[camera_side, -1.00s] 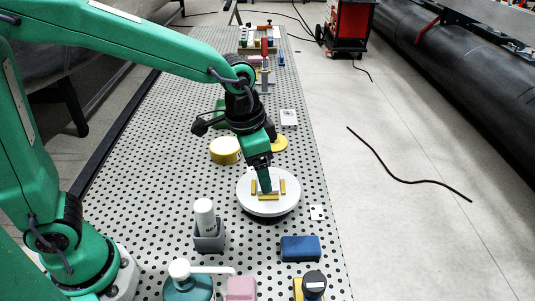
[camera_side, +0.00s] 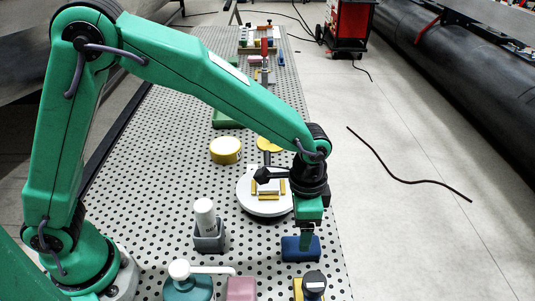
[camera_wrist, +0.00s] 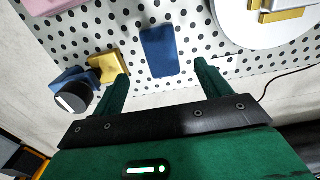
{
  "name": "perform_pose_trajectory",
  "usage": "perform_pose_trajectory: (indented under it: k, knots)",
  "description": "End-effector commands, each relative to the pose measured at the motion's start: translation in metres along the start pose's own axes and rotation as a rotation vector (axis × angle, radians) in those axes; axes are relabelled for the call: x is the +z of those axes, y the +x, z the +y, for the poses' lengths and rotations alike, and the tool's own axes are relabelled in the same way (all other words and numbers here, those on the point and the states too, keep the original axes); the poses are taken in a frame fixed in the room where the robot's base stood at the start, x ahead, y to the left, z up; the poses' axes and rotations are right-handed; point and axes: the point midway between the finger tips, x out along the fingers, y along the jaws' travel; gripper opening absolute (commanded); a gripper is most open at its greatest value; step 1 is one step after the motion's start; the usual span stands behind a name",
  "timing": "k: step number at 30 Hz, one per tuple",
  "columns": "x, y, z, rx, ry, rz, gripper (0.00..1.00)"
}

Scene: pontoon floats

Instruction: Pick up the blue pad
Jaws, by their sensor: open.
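The blue pad (camera_side: 292,249) is a dark blue block lying on the perforated table, near its right edge in the side view. In the wrist view the blue pad (camera_wrist: 159,52) lies flat ahead of the jaws, between the lines of the two fingers. My gripper (camera_side: 306,243) is over the pad in the side view and hides part of it. In the wrist view my gripper (camera_wrist: 162,70) has its fingers spread wide, with nothing between them. I cannot tell how high the fingertips are above the pad.
A round white turntable (camera_side: 262,208) with yellow blocks stands behind the pad. A grey holder (camera_side: 208,240) with a white bottle is to the left. A pink block (camera_side: 241,289) and a black-capped item on yellow (camera_side: 314,284) stand nearer the camera. The table edge is close on the right.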

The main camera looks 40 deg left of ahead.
Motion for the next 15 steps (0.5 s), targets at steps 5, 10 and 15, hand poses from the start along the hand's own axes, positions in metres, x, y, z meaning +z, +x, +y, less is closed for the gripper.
perform_pose_trajectory:
  k: [5, 10, 15]
  knots:
    - [0.001, 0.015, 0.000, 0.001, -0.001, -0.003, 0.76]
    - [0.001, 0.023, 0.000, 0.000, -0.001, -0.002, 0.76]
    - [0.001, 0.024, 0.000, 0.000, -0.001, -0.001, 0.76]
